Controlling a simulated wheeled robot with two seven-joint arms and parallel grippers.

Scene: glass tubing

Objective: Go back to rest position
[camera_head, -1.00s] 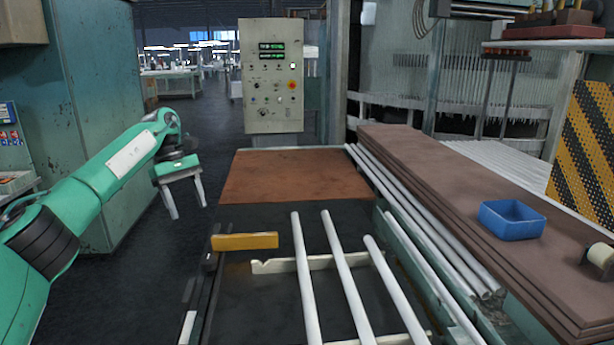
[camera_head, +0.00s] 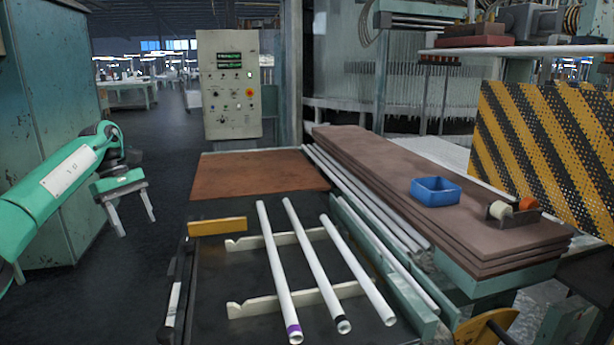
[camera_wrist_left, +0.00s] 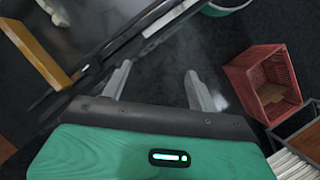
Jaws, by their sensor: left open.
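My left gripper (camera_head: 134,220) is open and empty, in the air left of the work table in the head view. In the left wrist view its two fingers (camera_wrist_left: 158,88) are apart with only dark floor between them. Three white tubes lie side by side on notched cream supports (camera_head: 285,303) on the table: a left tube (camera_head: 275,260) with a purple band, a middle tube (camera_head: 312,255) with a dark band, and a right tube (camera_head: 358,270). The left gripper is apart from them. My right gripper is not in view.
A yellow bar (camera_head: 217,226) sits at the table's left edge. A control panel (camera_head: 230,90) stands behind. Brown boards (camera_head: 400,180) at the right carry a blue bin (camera_head: 436,191). A red crate (camera_wrist_left: 262,82) stands near the left gripper in the wrist view. The floor aisle is clear.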

